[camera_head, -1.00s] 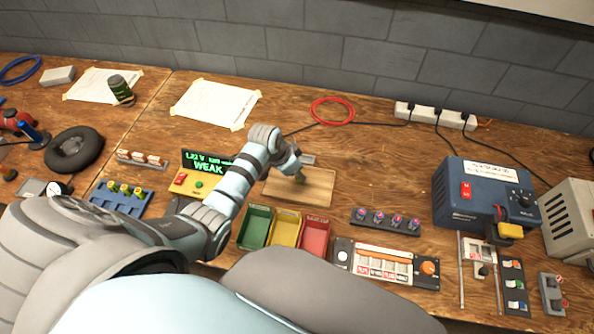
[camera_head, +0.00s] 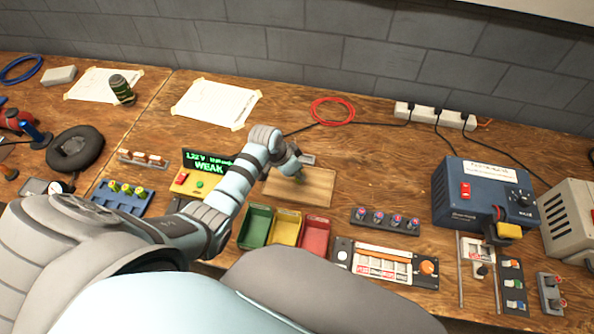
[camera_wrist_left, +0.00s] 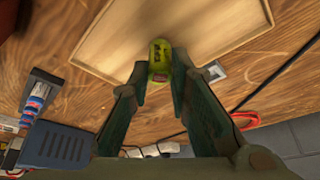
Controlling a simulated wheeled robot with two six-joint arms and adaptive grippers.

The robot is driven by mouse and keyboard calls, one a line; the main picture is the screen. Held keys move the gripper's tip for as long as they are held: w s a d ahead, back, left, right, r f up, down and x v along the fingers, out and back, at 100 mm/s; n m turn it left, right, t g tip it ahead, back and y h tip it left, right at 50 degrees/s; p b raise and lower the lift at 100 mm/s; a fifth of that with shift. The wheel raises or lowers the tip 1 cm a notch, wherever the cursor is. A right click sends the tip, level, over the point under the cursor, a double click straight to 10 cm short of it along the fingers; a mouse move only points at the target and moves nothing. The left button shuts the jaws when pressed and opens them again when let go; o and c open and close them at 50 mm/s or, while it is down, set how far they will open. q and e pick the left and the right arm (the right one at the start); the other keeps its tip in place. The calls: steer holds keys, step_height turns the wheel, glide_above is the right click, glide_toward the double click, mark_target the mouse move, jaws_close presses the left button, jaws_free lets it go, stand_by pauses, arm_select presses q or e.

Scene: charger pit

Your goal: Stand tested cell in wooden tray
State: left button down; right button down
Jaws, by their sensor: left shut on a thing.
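The wooden tray (camera_head: 318,190) is a shallow light-brown tray on the bench, right of the tester, whose screen (camera_head: 208,163) reads WEAK. My left gripper (camera_head: 299,174) is over the tray's back left part. In the left wrist view, the gripper (camera_wrist_left: 160,76) is shut on a yellow-green cell (camera_wrist_left: 160,50), with the tray floor (camera_wrist_left: 205,20) behind it. I cannot tell whether the cell touches the tray floor. In the head view the cell is mostly hidden by the gripper. My right gripper is not in view.
Green (camera_head: 254,227), yellow (camera_head: 286,228) and red (camera_head: 314,235) bins stand just in front of the tray. A blue rack (camera_head: 121,202) with several yellow cells is at left. A dark strip (camera_head: 386,222) and a blue charger (camera_head: 482,197) stand at right. Bench behind the tray is mostly clear.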

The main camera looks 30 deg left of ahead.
arm_select(q)
steer(key=shift+f, duration=0.75)
stand_by(0.6)
steer(key=c, duration=1.4)
jaws_free()
step_height(320, 180, up, 7)
steer(key=p, duration=0.7)
steer(key=shift+r, duration=0.15)
